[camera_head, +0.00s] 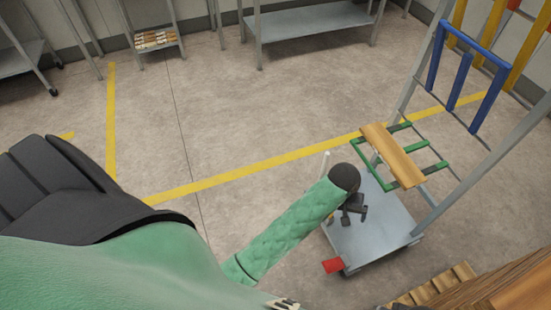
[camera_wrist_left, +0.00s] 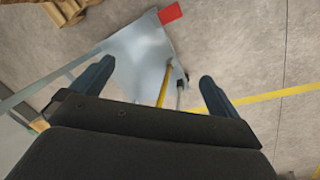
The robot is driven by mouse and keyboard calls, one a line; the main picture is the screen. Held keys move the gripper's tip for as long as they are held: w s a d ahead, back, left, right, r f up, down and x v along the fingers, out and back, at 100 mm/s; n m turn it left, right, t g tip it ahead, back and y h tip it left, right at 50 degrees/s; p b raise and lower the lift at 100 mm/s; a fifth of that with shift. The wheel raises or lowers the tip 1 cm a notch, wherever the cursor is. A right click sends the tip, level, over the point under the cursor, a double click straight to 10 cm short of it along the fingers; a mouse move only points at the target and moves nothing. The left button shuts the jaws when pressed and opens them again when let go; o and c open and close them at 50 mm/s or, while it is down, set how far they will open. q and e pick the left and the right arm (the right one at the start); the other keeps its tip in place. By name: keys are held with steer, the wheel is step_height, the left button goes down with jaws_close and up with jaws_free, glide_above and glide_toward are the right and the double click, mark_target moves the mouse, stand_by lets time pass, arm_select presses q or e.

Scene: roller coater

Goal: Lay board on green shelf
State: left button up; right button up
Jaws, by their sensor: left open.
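The light wooden board (camera_head: 393,155) lies across the green shelf (camera_head: 433,168), an open frame of thin bars on the cart's rack. Green bars show on both sides of the board, and it appears to rest on them. My left gripper (camera_head: 353,213) is below and left of the board in the head view, apart from it. In the left wrist view the gripper (camera_wrist_left: 156,72) is open and empty, with its two fingers wide apart above the cart's base. My right gripper is not in view.
The cart's grey base plate (camera_head: 372,232) has a red corner piece (camera_head: 332,266). Blue bars (camera_head: 468,72) stand higher on the rack. Wooden pallets (camera_head: 440,285) are at the bottom right. A grey table (camera_head: 310,20) stands at the back. The floor left of the cart is free.

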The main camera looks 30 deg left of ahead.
arm_select(q)
steer(key=s+a+r+m, duration=0.1)
steer(key=s+a, duration=0.4)
steer(key=s, duration=0.7)
steer(key=s+a+r+m, duration=0.2)
steer(key=s+a, duration=0.3)
steer(key=s, duration=0.6)
steer(key=shift+s+a+r+m+t+y, duration=0.2)
steer(key=shift+s+r+m+t+y, duration=0.15)
steer(key=shift+m, duration=0.55)
steer(key=shift+c, duration=0.2)
